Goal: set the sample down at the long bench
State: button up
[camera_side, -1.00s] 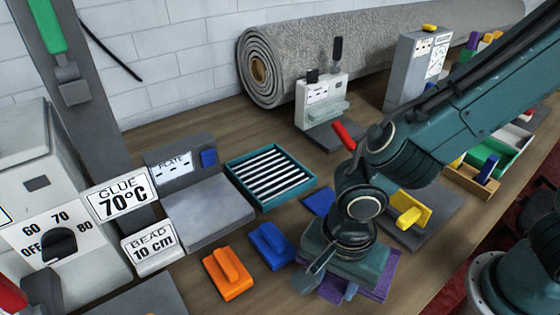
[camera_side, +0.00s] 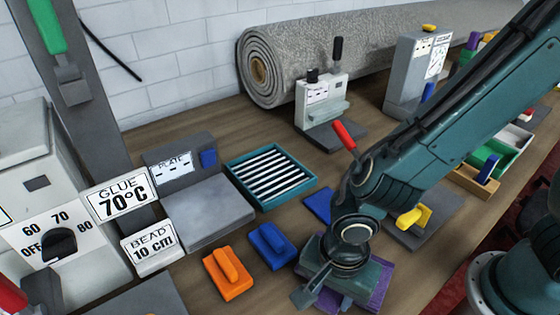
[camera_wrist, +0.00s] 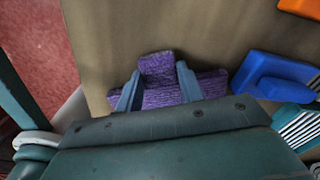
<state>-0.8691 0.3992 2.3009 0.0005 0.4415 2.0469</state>
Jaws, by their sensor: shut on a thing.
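The sample is a purple textured piece with a raised block as its grip (camera_wrist: 157,68). My gripper (camera_wrist: 159,88) is shut on that block, one blue-grey finger on each side. In the side view the purple sample (camera_side: 380,286) shows under my gripper near the front edge of the long wooden bench (camera_side: 215,285). The wrist hides most of it. It is low over the bench top; I cannot tell whether it touches.
A blue block (camera_side: 272,246) and an orange block (camera_side: 228,273) stand just left of my gripper. A teal slatted tray (camera_side: 270,177) lies behind them. A yellow-handled grey piece (camera_side: 412,216) is behind on the right. Bare bench lies in front of the orange block.

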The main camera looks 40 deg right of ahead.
aim_at(333, 293)
jog(key=shift+f, duration=0.1)
jog(key=o, duration=1.1)
jog(key=shift+c, duration=0.2)
notch_tip(333, 293, up, 12)
dwell(0.6)
jog(key=w+d+r+n+t+y, duration=0.15)
jog(key=d+r+n, duration=0.55)
jog(key=d, duration=0.7)
jog(key=s+d+r+n+t, duration=0.2)
jog(key=d+n, duration=0.1)
jog(key=d, duration=0.2)
jog(key=s+d+r+n+t+h, duration=0.1)
jog(key=s+d+r+n+t, duration=0.1)
jog(key=d, duration=0.4)
jog(key=shift+s+n, duration=0.5)
jog(key=shift+n, duration=0.3)
